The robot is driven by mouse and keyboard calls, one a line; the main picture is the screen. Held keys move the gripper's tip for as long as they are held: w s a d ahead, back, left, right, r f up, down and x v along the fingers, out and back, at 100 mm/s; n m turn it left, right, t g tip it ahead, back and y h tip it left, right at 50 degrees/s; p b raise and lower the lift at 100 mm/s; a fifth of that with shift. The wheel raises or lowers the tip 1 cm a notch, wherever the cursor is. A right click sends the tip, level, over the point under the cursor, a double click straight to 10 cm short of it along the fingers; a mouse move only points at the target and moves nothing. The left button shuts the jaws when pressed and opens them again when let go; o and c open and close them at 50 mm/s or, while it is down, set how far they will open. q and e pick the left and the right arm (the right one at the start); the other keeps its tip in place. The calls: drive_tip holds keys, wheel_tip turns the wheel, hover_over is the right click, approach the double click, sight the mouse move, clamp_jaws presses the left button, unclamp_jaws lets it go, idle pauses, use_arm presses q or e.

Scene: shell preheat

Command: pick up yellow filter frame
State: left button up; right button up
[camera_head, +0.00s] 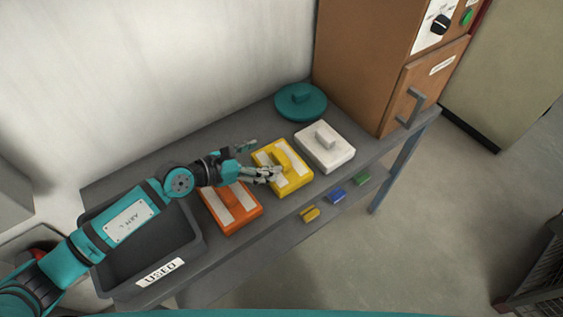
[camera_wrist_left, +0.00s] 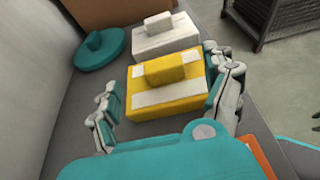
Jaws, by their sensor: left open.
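The yellow filter frame (camera_head: 290,178) lies flat on the grey table between an orange frame and a white one. It has pale strips and a raised yellow handle block on top. My left gripper (camera_head: 262,160) reaches it from the left in the head view. In the left wrist view the yellow frame (camera_wrist_left: 166,92) lies ahead, between the spread fingers of the open left gripper (camera_wrist_left: 165,98). Nothing is held in the fingers. I cannot tell whether a finger touches the frame.
An orange frame (camera_head: 232,210) lies left of the yellow one, and a white block (camera_head: 325,150) lies right. A teal round lid (camera_head: 300,103) is behind. A dark tray (camera_head: 193,262) labelled USED is under my arm. A brown cabinet (camera_head: 372,60) stands at the right end.

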sight(280, 157)
use_arm(q)
drive_tip(key=shift+f+p+x, duration=0.15)
drive_tip(key=shift+f+x, duration=0.1)
drive_tip(key=shift+x, duration=1.3)
drive_tip(key=shift+f+p+x, duration=0.15)
drive_tip(key=shift+f+x, duration=0.05)
drive_tip(key=shift+x, duration=1.3)
drive_tip(key=shift+s+a, duration=0.2)
drive_tip(key=shift+a, duration=0.05)
drive_tip(key=c, duration=1.5)
drive_tip(key=shift+r, duration=0.1)
drive_tip(key=shift+c, duration=0.2)
drive_tip(key=shift+w, duration=0.1)
